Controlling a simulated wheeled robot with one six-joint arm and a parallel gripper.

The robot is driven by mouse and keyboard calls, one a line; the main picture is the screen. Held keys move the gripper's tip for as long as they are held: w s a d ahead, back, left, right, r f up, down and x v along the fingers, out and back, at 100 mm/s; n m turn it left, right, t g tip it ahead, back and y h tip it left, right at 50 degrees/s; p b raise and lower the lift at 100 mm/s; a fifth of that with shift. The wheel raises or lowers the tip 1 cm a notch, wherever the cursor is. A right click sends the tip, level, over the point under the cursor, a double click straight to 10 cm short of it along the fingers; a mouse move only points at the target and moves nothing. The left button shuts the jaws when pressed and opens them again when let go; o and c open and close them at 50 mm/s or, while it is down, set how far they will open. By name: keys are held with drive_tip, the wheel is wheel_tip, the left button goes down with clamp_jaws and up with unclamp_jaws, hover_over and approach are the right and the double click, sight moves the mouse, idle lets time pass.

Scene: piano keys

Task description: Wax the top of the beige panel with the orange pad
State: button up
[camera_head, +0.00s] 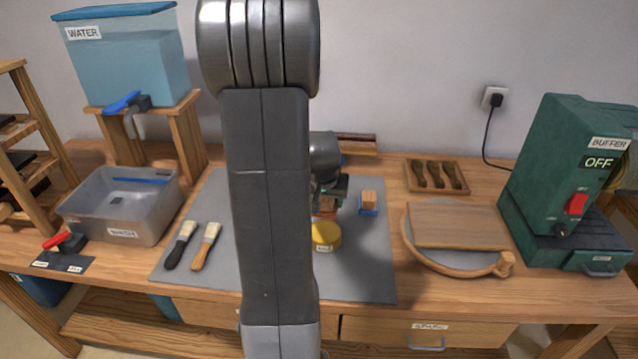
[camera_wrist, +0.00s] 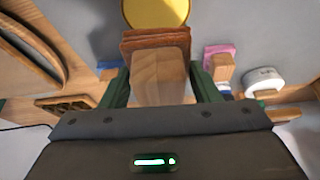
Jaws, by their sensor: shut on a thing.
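My gripper (camera_head: 328,190) is shut on the wooden handle (camera_wrist: 160,78) of the orange pad (camera_wrist: 155,42). In the head view the pad (camera_head: 327,207) shows partly beside my arm, just above the yellow tin (camera_head: 327,236). In the wrist view the yellow tin (camera_wrist: 157,13) lies just beyond the pad; I cannot tell whether they touch. The beige panel (camera_head: 460,225) lies flat on a round wooden-rimmed stand (camera_head: 470,267) to the right, apart from my gripper.
A blue pad with a wooden handle (camera_head: 368,201) stands between gripper and panel. A slotted tray (camera_head: 437,176) lies behind the panel. The green buffer machine (camera_head: 570,170), marked OFF, stands at right. Two brushes (camera_head: 205,246), a grey basin (camera_head: 122,205) and a water tank (camera_head: 125,55) are at left.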

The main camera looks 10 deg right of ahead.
sight(326, 226)
drive_tip(key=shift+s+a, duration=0.1)
drive_tip(key=shift+s, duration=0.3)
drive_tip(key=shift+f, duration=0.25)
drive_tip(key=shift+f+b, duration=2.15)
drive_tip(key=shift+f, duration=0.65)
drive_tip(key=shift+f+b, duration=0.55)
drive_tip(key=shift+b, duration=0.15)
drive_tip(key=shift+r+p, duration=2.45)
drive_tip(key=shift+r, duration=1.15)
drive_tip(key=shift+f, duration=0.1)
